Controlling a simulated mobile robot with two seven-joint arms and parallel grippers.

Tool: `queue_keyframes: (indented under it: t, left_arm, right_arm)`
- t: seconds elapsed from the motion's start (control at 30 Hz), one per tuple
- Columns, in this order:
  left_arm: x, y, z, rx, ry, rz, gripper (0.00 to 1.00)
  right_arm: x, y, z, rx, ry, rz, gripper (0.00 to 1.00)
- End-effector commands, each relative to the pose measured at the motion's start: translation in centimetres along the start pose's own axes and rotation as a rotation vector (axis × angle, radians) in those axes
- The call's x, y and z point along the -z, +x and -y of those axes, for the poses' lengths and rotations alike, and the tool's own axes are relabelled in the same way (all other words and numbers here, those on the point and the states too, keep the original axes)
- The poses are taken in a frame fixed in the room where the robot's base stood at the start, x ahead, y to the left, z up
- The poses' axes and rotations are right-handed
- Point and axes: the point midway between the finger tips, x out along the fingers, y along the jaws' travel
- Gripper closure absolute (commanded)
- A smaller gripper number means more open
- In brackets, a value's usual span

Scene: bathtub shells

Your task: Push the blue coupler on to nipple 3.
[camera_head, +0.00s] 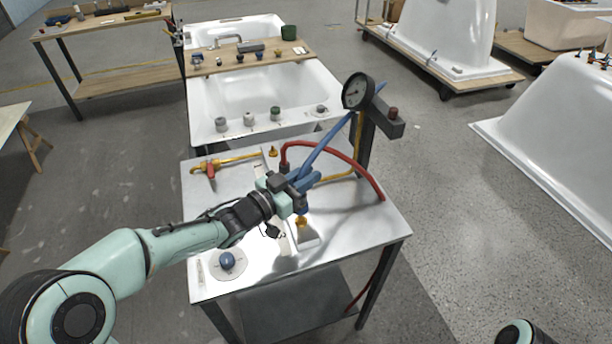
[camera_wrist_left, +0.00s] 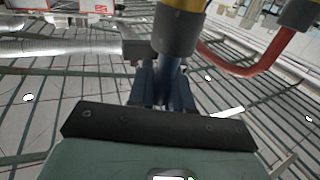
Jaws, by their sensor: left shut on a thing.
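My left gripper (camera_head: 301,188) is over the middle of the metal bench, its fingers shut on the blue coupler (camera_head: 302,208). A blue hose (camera_head: 328,143) rises from the grip towards the gauge. A brass nipple (camera_head: 301,220) stands just below the coupler; whether they touch I cannot tell. Another brass nipple (camera_head: 273,152) stands farther back. I cannot read which is number 3. In the left wrist view the blue fingers (camera_wrist_left: 163,88) show beyond a dark plate, with a grey collar (camera_wrist_left: 176,35) above them. My right gripper is not in view.
A gauge (camera_head: 357,91) on a dark post stands at the bench's back right. A red hose (camera_head: 345,158) arcs behind the gripper. A red-handled brass valve pipe (camera_head: 230,160) lies at back left. A blue knob (camera_head: 227,261) is at front left. The front right bench top is clear.

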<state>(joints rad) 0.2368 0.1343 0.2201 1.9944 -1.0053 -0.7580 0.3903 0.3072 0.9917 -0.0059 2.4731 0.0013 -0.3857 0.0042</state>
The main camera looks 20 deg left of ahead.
Motion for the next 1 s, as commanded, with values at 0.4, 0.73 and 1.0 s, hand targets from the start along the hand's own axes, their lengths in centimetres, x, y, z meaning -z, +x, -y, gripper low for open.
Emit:
queue_keyframes:
  t: [0.4,0.73,1.0]
  left_arm:
    - [0.1,0.0,0.0,0.0,0.001,-0.001,1.0]
    - [-0.2,0.0,0.0,0.0,0.0,-0.001,1.0]
    - [-0.9,0.0,0.0,0.0,0.0,-0.001,1.0]
  right_arm:
    - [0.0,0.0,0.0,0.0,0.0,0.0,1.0]
    - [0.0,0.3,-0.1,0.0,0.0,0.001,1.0]
    - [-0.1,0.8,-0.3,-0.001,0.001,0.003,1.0]
